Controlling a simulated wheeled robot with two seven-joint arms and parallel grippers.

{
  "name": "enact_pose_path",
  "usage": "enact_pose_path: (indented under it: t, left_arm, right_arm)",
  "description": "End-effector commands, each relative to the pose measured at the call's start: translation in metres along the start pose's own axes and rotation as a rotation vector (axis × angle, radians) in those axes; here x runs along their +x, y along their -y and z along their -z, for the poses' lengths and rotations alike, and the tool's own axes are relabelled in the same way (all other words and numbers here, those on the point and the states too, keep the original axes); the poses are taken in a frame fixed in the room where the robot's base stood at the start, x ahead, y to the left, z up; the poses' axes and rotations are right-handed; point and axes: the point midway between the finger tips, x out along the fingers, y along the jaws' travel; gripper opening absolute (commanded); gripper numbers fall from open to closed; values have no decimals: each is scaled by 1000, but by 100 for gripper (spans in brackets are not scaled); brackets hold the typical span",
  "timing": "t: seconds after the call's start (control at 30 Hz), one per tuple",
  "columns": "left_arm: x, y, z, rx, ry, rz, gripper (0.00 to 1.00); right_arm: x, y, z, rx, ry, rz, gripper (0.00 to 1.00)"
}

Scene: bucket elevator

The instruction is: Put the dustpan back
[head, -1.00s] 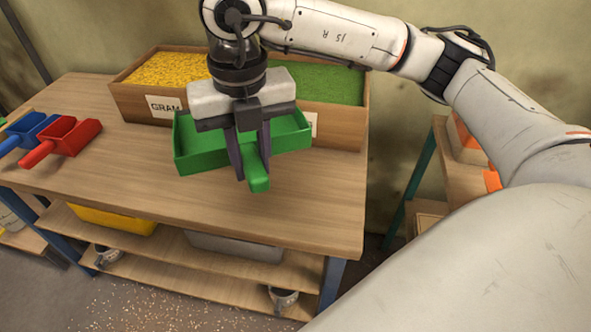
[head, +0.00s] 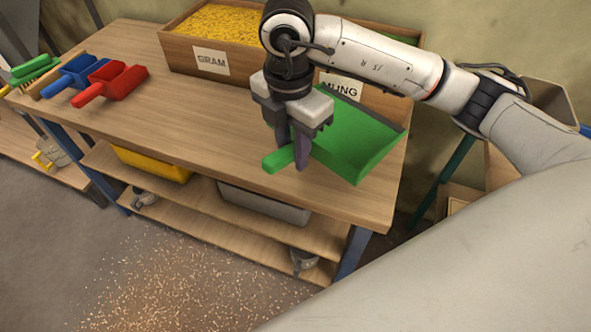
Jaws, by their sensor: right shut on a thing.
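The green dustpan (head: 362,140) is at the right part of the wooden table, in front of the box labelled MUNG. Its handle points left and toward the table's front edge. My right gripper (head: 301,160) is shut on the handle near the pan. The pan looks held over the tabletop; I cannot tell whether it touches. My left gripper is not in view.
A red scoop (head: 122,81) and a blue scoop (head: 77,75) lie at the table's left, beside a green brush (head: 34,68). The GRAM box (head: 182,50) stands at the back. The table (head: 200,110) is clear in the middle. Grains lie scattered on the floor (head: 170,280).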

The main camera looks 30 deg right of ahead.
Motion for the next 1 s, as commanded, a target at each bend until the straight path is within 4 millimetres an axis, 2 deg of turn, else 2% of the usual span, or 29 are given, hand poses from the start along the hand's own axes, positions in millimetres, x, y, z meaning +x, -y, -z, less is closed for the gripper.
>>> enact_pose_path:
  t: [0.1, 0.37, 0.53, 0.77, 0.8, 0.9, 1.0]
  left_arm:
    - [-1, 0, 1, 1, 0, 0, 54]
    - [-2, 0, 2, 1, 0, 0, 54]
    - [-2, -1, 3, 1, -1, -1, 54]
    - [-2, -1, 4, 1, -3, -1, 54]
    - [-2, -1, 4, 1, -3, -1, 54]
    - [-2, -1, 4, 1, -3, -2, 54]
    - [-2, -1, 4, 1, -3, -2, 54]
  right_arm:
    - [21, 1, 0, 1, 1, 2, 0]
    - [42, 0, 0, 1, 2, 1, 0]
    - [66, 0, 1, 2, 1, 1, 0]
    - [70, -1, 2, 0, 2, -2, 0]
    - [71, 0, 2, 0, 2, -1, 28]
    - [71, 0, 2, 0, 1, -1, 42]
    - [70, 0, 2, 0, 1, -1, 42]
